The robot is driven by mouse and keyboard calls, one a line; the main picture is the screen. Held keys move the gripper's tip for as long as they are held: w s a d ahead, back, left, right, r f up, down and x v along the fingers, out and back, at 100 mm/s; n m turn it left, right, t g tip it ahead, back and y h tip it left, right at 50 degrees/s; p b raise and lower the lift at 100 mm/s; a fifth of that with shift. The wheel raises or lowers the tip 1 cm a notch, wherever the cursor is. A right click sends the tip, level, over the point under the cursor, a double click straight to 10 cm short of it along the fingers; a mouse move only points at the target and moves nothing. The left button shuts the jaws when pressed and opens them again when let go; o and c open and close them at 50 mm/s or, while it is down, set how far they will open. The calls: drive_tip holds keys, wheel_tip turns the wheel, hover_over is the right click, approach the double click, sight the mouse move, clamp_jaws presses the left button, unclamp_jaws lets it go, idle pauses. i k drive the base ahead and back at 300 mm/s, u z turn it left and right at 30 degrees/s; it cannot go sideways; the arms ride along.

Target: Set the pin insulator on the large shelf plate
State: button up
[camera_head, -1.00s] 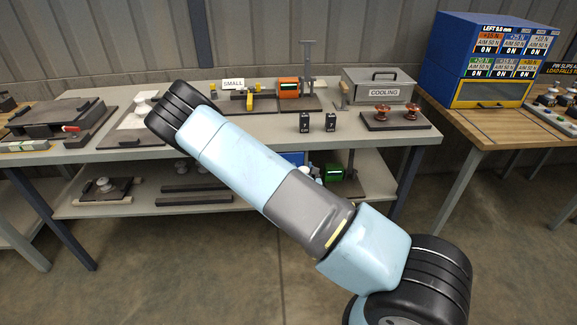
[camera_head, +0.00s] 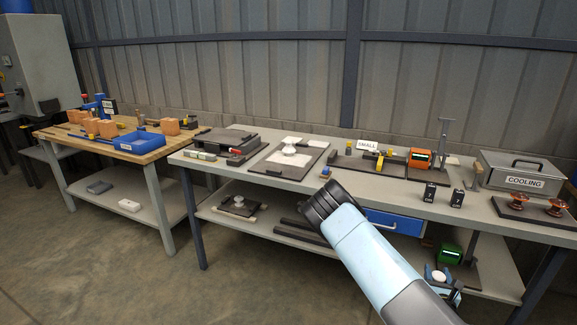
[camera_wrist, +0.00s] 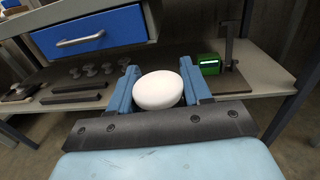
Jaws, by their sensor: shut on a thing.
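My gripper (camera_wrist: 160,92) is shut on a smooth white rounded piece, which I take to be the pin insulator (camera_wrist: 158,91). It sits between the two blue fingers in the wrist view; its underside is hidden. In the head view my gripper (camera_head: 440,275) is at lower right, in front of the bench's lower shelf.
Dark bars (camera_head: 300,233) and several small insulators (camera_wrist: 90,71) lie on the lower shelf. A blue drawer (camera_wrist: 90,38) hangs above it. A green device (camera_wrist: 209,64) with a post stands on the right. The bench top holds a "SMALL" sign (camera_head: 367,146) and a "COOLING" box (camera_head: 524,180).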

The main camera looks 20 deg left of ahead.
sight(285, 163)
drive_tip(key=u, duration=0.05)
drive_tip(key=k, duration=0.2)
drive_tip(key=u, duration=0.15)
drive_tip(key=i, duration=0.8)
drive_tip(key=u, duration=0.75)
